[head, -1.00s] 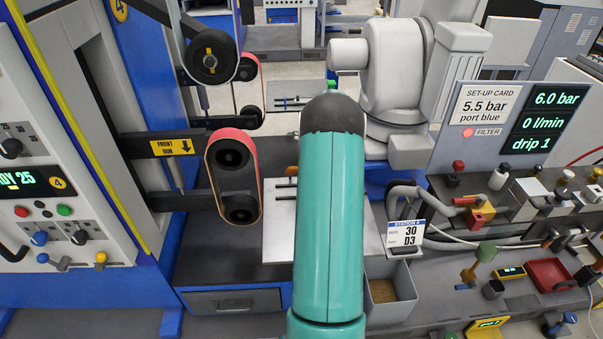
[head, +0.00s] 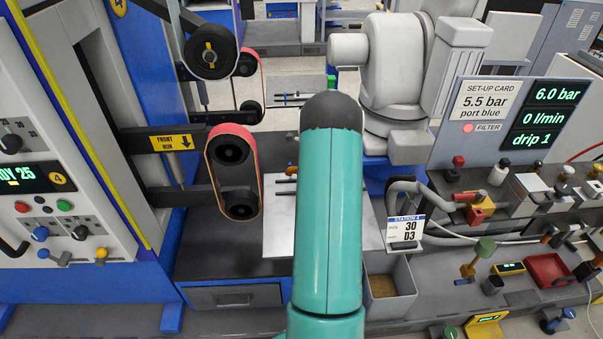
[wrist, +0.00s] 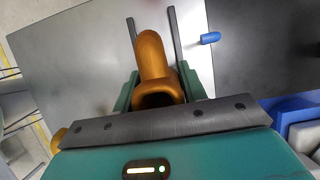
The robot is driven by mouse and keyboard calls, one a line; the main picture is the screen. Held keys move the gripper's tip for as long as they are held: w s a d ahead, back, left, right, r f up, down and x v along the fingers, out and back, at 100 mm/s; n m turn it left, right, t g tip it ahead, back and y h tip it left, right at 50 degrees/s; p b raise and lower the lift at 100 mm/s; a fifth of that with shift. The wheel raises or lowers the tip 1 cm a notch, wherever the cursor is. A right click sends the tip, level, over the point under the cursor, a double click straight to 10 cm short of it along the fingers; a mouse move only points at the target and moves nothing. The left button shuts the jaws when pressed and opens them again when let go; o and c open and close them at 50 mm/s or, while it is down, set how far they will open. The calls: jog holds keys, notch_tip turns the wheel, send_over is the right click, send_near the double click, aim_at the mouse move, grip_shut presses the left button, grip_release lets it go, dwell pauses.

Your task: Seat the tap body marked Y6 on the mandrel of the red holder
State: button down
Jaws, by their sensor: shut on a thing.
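In the wrist view an orange-brown tap body (wrist: 153,62) with a rounded end sits between the two dark fingers of my gripper (wrist: 153,28). The gripper is shut on it. No Y6 mark can be read on the part. In the head view my teal arm hides most of the gripper; dark finger ends (head: 286,180) and a bit of orange show at its left edge, over the pale plate (head: 278,230). I cannot make out the red holder or its mandrel in either view.
A blue peg (wrist: 210,38) lies or stands by the plate edge in the wrist view. Left of the plate stands a red belt unit (head: 232,170). A grey open bin (head: 390,290) and a Station 4 card (head: 405,232) are at right. A red tray (head: 548,270) sits farther right.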

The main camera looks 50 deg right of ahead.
jog(key=shift+f, duration=0.25)
jog(key=c, duration=0.7)
grip_release()
jog(key=shift+f, duration=0.1)
jog(key=v, duration=1.4)
